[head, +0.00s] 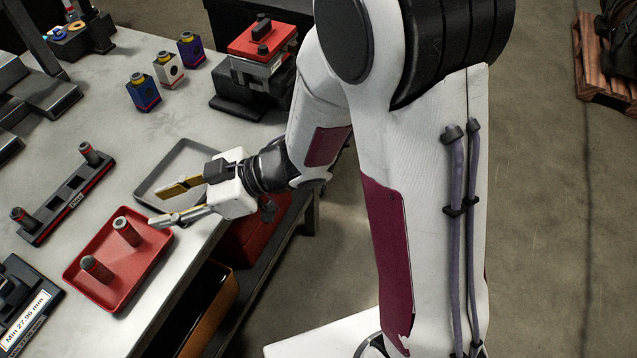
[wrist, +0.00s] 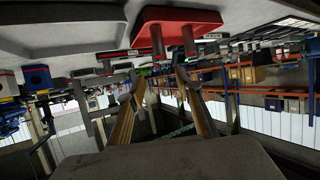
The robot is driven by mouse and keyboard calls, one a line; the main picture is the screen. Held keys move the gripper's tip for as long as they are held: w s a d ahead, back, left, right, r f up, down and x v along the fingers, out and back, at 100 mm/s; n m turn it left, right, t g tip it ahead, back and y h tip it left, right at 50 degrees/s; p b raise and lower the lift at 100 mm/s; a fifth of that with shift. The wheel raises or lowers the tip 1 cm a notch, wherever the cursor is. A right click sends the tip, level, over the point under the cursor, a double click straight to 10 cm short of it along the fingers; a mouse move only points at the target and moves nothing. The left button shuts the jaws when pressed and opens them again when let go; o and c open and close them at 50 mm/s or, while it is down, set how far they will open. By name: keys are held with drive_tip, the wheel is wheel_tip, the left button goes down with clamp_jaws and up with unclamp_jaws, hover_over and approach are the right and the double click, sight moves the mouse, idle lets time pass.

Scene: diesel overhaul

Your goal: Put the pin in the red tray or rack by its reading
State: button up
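The red tray (head: 147,262) lies on the bench, with two grey-brown pins standing in it: a far pin (head: 127,232) and a near pin (head: 97,268). Both pins also show in the wrist view, one (wrist: 157,42) beside the other (wrist: 188,42). The black rack (head: 60,205) lies left of the tray and holds a pin at each end (head: 92,154) (head: 24,219). A gauge display (head: 27,322) at the bottom left reads "Min 27.96 mm". My gripper (head: 163,205) is open and empty, fingers apart, just beyond the tray's right corner.
An empty grey tray (head: 187,146) lies behind my gripper. Several small coloured blocks (head: 168,70) stand farther back, near a red-topped black device (head: 263,45). Grey metal parts (head: 35,90) fill the left edge. The bench's right edge runs beneath my gripper.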

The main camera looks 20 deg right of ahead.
drive_tip(key=w+d+r+m+t+h, duration=0.2)
drive_tip(key=w+d+r+m+h, duration=0.15)
drive_tip(key=d, duration=0.35)
drive_tip(key=w+d+r+m+t+h, duration=0.2)
drive_tip(key=d+r+t+h, duration=0.15)
drive_tip(key=d, duration=0.45)
drive_tip(key=w+d+r+m+t+h, duration=0.2)
drive_tip(key=w+d+h, duration=0.15)
drive_tip(key=d, duration=0.35)
drive_tip(key=s+d+r+m+g+h, duration=0.2)
drive_tip(key=s+d+m+h, duration=0.25)
drive_tip(key=s+d, duration=0.55)
drive_tip(key=s+a+m+g+y, duration=0.2)
drive_tip(key=s+a+m+g, duration=0.1)
drive_tip(key=s, duration=1.1)
drive_tip(key=shift+s+a+f, duration=0.2)
drive_tip(key=shift+f, duration=0.15)
